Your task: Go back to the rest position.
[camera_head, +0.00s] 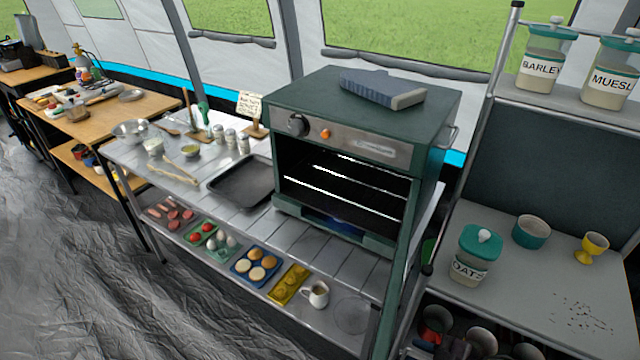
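Neither of my grippers and no part of my arms shows in the head view. The task names no object. A dark green oven (350,110) stands on a metal table (215,215) in the middle of the view. The oven's dark inside (345,190) and its bright rack bars show at the front. A folded blue-grey item (382,88) lies on top of the oven. A dark baking tray (243,184) lies on the table just left of the oven.
A shelf unit on the right holds an oats jar (477,255), a teal bowl (531,232) and a yellow egg cup (591,247). Dark specks (583,315) lie on its surface. Food trays and a white jug (316,294) sit on the table's lower shelf. The grey floor (75,270) at left is clear.

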